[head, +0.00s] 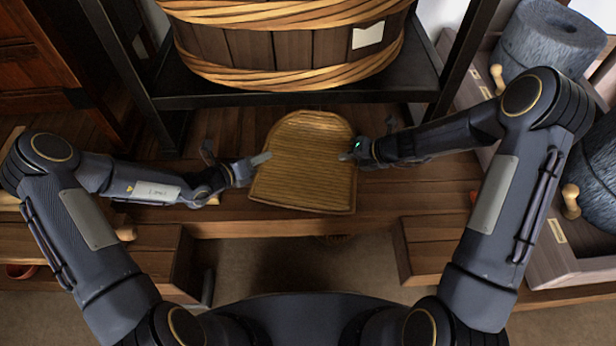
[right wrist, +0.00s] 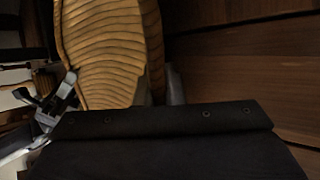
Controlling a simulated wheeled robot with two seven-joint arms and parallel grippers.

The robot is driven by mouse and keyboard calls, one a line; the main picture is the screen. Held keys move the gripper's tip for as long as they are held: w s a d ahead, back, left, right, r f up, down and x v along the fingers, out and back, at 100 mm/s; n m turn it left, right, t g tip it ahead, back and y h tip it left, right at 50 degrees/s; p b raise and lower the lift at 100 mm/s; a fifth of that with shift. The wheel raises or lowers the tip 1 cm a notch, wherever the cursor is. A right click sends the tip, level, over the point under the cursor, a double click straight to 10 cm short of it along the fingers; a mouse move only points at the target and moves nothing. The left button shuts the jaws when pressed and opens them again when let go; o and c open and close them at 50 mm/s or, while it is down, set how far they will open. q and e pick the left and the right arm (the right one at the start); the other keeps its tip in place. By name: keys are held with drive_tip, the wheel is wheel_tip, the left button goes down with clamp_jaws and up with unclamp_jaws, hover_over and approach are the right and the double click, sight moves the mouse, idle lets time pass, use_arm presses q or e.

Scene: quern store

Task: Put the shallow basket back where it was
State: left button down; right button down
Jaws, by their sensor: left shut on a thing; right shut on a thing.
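The shallow basket (head: 303,165) is a tan, ribbed, scoop-shaped tray with a rounded far end and a straighter near edge. It is in the middle of the head view, over the wooden step. My left gripper (head: 262,158) is shut on its left rim. My right gripper (head: 347,156) is shut on its right rim. In the right wrist view the ribbed basket (right wrist: 105,50) fills the upper left, with its rim at the jaws. I cannot tell whether the basket rests on the boards or hangs just above them.
A black shelf (head: 290,92) behind the basket bears a large wooden tub (head: 290,48) bound with rope-like hoops. Grey querns (head: 550,38) with wooden handles stand in boxes at the right. A dark wooden cabinet (head: 35,75) is at the left. Bare boards lie beside the basket.

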use_arm(q)
drive_tip(key=shift+s+a+f, duration=0.1)
drive_tip(key=shift+a+f, duration=0.05)
drive_tip(key=shift+f, duration=0.25)
use_arm(e)
drive_tip(key=shift+f, duration=0.3)
